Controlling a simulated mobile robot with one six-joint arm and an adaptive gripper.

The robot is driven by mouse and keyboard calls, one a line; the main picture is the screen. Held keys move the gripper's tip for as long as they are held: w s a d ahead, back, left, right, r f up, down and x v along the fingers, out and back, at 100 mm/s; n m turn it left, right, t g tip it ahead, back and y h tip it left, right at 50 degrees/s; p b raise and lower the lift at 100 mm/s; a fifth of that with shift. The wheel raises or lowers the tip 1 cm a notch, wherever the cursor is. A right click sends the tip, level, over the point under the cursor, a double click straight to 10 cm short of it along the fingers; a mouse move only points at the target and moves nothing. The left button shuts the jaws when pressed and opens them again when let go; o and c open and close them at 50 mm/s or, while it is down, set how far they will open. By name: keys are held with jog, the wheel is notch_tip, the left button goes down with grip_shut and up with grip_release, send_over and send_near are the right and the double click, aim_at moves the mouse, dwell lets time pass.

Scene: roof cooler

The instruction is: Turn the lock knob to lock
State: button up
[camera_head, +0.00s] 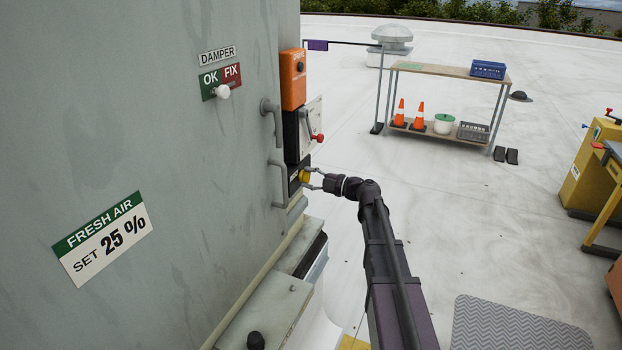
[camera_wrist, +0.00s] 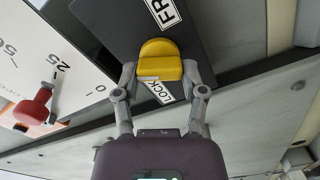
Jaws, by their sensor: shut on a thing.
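The lock knob (camera_wrist: 160,62) is yellow and sits on a black panel (camera_wrist: 215,30) in the wrist view. White labels beside it read "LOCK" (camera_wrist: 160,91) and, partly cut off, "FR" (camera_wrist: 163,12). My gripper (camera_wrist: 160,76) has its two grey fingers on either side of the knob, shut on it. In the head view the yellow knob (camera_head: 304,176) is small on the side of the grey cabinet (camera_head: 130,130), with my gripper (camera_head: 309,178) at it. The knob's exact turn angle is hard to tell.
A red-handled lever (camera_wrist: 34,108) on a white dial plate (camera_wrist: 22,62) is close left of the knob. An orange box (camera_head: 293,78) and cabinet handles (camera_head: 279,184) are nearby. A shelf table (camera_head: 450,71) stands on the open roof behind.

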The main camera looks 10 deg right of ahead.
jog(key=n, duration=0.5)
jog(key=shift+a+f, duration=0.1)
jog(key=shift+a, duration=0.1)
jog(key=shift+s+n, duration=0.1)
jog(key=shift+n, duration=0.2)
jog(key=o, duration=1.1)
jog(key=shift+a, duration=0.1)
jog(key=shift+o, duration=0.2)
jog(key=shift+d, duration=0.3)
jog(key=v, duration=1.1)
jog(key=shift+s+d, duration=0.2)
